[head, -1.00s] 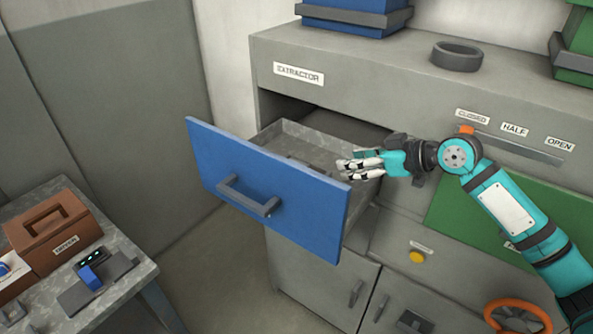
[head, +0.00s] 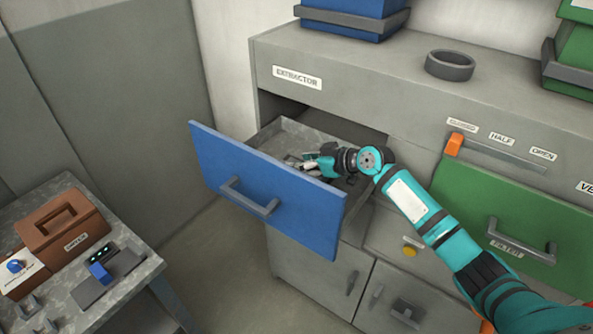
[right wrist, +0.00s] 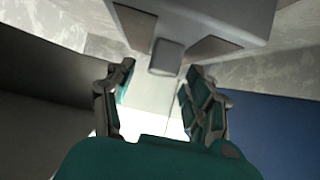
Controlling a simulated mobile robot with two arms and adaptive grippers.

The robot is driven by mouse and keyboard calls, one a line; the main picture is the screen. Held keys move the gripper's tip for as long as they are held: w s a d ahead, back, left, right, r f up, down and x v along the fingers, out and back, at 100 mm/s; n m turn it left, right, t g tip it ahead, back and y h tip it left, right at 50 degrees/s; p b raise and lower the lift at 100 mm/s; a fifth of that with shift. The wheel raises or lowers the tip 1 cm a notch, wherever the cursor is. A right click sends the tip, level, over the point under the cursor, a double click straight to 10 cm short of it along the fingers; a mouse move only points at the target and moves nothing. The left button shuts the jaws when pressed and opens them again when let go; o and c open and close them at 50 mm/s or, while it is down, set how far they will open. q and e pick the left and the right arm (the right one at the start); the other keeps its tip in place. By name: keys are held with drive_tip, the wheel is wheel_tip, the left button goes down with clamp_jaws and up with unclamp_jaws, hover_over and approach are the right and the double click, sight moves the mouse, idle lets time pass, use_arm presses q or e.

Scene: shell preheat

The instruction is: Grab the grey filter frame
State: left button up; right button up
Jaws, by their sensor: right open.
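The blue-fronted drawer (head: 265,190) under the EXTRACTOR label is pulled out. My right gripper (head: 303,162) is at this drawer, behind its blue front. In the right wrist view the gripper (right wrist: 161,72) is open, with a finger on each side and nothing clasped between them. A grey body (right wrist: 200,18) with a short tab (right wrist: 166,57) lies ahead of the fingers; it looks like the grey filter frame, but I cannot be sure. The tab is roughly between the fingertips. In the head view the gripper and the drawer front hide it. My left gripper is out of view.
A green-fronted FILTER drawer (head: 470,215) is at the right, below an orange slider (head: 454,144) at CLOSED. A dark ring (head: 450,66) and blue (head: 352,20) and green (head: 575,55) bins stand on the cabinet. A side table (head: 70,290) holds a brown box (head: 62,225).

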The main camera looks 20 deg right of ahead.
drive_tip(key=shift+w+a+f, duration=0.15)
drive_tip(key=shift+w, duration=0.05)
clamp_jaws()
idle(0.3)
